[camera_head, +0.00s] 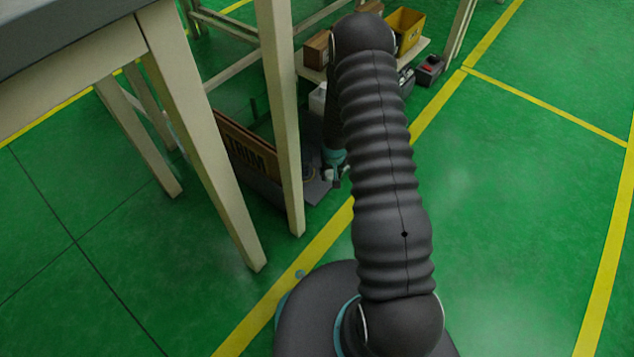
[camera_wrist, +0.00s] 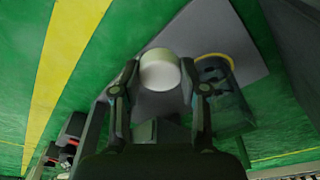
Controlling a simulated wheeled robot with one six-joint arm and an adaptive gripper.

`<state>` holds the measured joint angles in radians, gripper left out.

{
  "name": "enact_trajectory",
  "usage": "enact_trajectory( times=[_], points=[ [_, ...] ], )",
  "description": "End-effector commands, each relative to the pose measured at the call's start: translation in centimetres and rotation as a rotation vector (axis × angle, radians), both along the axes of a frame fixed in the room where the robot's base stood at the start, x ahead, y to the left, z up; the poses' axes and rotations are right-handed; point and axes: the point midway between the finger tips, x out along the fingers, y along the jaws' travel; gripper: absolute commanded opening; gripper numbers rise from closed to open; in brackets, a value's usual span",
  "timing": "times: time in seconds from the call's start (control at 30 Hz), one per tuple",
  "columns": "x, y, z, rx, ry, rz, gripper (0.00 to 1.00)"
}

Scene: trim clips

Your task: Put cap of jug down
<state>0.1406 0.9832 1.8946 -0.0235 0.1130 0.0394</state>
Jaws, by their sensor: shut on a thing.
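My gripper (camera_head: 336,174) is low under the table, beyond its front legs. It also shows in the wrist view (camera_wrist: 159,88), where its two fingers are closed on the sides of a round white cap with a cream rim, the cap of the jug (camera_wrist: 160,70). The cap sits between the fingertips, above or on a grey flat surface (camera_wrist: 235,30); I cannot tell whether it touches. In the head view the cap is too small to make out clearly. I cannot pick out the jug for certain.
A dark open container with a yellow curved edge (camera_wrist: 217,60) is right of the cap. A brown TRIM board (camera_head: 250,150) stands left of my gripper. A pale table leg (camera_head: 280,110) is close by. A yellow bin (camera_head: 406,28) is on the low shelf behind.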

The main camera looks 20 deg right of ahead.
Motion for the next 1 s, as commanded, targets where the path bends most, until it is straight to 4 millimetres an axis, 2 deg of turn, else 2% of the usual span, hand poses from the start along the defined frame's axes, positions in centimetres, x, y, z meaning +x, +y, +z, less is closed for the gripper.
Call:
enact_trajectory(
  times=[0.1,0.3,0.47,0.77,1.0],
  points=[
    [1.3,2.0,-1.6,-0.001,0.000,0.005,0.30],
    [2.7,3.9,-2.9,0.000,0.000,0.001,0.30],
    [2.9,4.3,-3.5,0.000,0.001,0.000,0.30],
    [2.8,4.2,-7.0,0.000,0.001,0.000,0.30],
    [2.8,4.2,-7.1,0.000,0.000,0.000,0.30]
  ],
)
